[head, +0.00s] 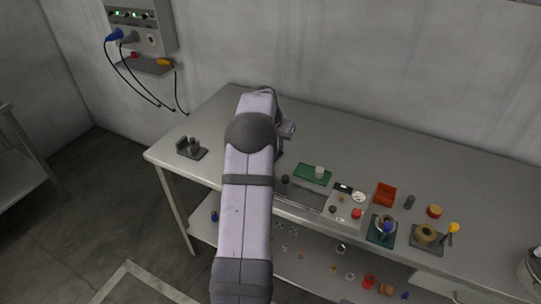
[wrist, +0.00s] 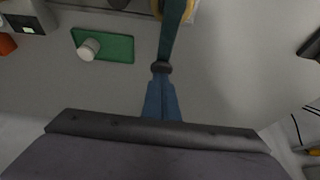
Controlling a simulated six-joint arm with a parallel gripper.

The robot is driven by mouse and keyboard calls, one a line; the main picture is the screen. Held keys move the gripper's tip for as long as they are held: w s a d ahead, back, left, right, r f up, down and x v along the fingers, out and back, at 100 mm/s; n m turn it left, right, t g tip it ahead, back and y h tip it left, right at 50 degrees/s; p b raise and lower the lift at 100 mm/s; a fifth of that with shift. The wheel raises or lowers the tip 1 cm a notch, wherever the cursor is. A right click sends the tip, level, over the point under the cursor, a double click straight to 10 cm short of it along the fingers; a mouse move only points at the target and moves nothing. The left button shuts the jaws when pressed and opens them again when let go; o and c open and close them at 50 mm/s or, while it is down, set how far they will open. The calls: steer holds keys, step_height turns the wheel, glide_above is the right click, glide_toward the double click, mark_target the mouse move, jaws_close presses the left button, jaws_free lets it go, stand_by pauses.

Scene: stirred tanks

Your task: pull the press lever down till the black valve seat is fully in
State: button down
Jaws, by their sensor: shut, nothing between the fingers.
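In the wrist view a teal bar (wrist: 172,38), which looks like the press lever, runs down from the top edge to a dark round knob (wrist: 160,68). My gripper (wrist: 160,78) has its blue fingers together, with the tips right by the knob. I cannot tell whether they touch it. Nothing is held between them. Part of a yellow ring shows around the top of the bar. In the head view my own arm covers the gripper and most of the press. I cannot make out the black valve seat in either view.
A green mat (head: 303,174) with a white cylinder (head: 320,171) lies right of my arm. Further right are a tray of small parts, an orange bin (head: 385,194) and other fixtures. A dark fixture (head: 192,150) stands at the bench's left end. The back of the bench is clear.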

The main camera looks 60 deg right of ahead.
steer(key=shift+r+p, duration=1.55)
steer(key=shift+r, duration=0.65)
steer(key=shift+r, duration=0.1)
step_height(320, 180, up, 7)
steer(key=p, duration=0.5)
steer(key=shift+r+p, duration=0.15)
steer(key=shift+p, duration=0.15)
